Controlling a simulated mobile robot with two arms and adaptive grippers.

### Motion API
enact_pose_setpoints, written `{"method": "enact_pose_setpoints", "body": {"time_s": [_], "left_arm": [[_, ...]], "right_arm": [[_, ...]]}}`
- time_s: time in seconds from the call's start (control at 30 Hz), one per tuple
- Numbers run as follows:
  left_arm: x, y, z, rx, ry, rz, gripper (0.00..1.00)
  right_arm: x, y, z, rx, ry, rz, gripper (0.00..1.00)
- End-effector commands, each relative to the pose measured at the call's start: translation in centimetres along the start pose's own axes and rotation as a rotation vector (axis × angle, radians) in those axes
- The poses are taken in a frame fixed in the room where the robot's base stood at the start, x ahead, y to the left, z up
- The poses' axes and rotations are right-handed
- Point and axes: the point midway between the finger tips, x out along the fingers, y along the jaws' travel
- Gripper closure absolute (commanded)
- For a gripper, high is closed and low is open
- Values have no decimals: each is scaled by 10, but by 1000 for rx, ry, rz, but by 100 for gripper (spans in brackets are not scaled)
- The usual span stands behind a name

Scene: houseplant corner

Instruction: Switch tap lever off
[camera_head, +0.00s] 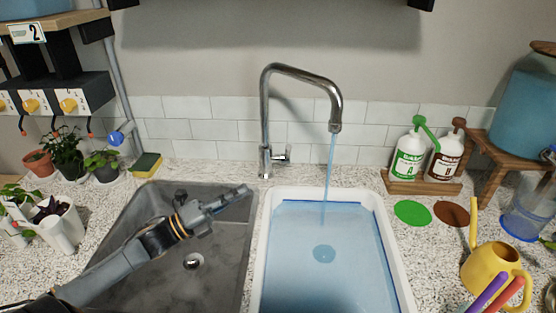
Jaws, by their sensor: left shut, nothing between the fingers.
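The chrome tap (264,120) stands behind the sinks, its spout arched to the right. A stream of water (329,170) runs from the spout into a white basin (392,240), which holds blue-tinted water. The small tap lever (284,156) sticks out to the right at the foot of the tap. My left gripper (243,191) is shut and empty above the grey sink (140,215), in front of and left of the lever, apart from it. My right gripper is not in view.
A sponge (146,165) and potted plants (66,152) stand at the left. At the right are two pump bottles (409,155), green and brown discs (412,212), a yellow watering can (492,268) and a blue tank (524,105) on a wooden stand.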

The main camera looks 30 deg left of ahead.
Motion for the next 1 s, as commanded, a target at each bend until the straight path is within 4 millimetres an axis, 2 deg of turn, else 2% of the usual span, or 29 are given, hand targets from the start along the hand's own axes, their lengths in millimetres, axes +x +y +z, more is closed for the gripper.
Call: {"method": "enact_pose_setpoints", "body": {"time_s": [0.17,0.63,0.8,1.0], "left_arm": [[13,-2,1,0,0,-3,100],[102,-4,2,2,-1,-5,100],[119,-2,19,2,-1,-1,100],[128,0,27,0,0,1,100]], "right_arm": [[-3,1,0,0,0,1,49],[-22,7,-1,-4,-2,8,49],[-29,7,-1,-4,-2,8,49],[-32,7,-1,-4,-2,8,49]]}}
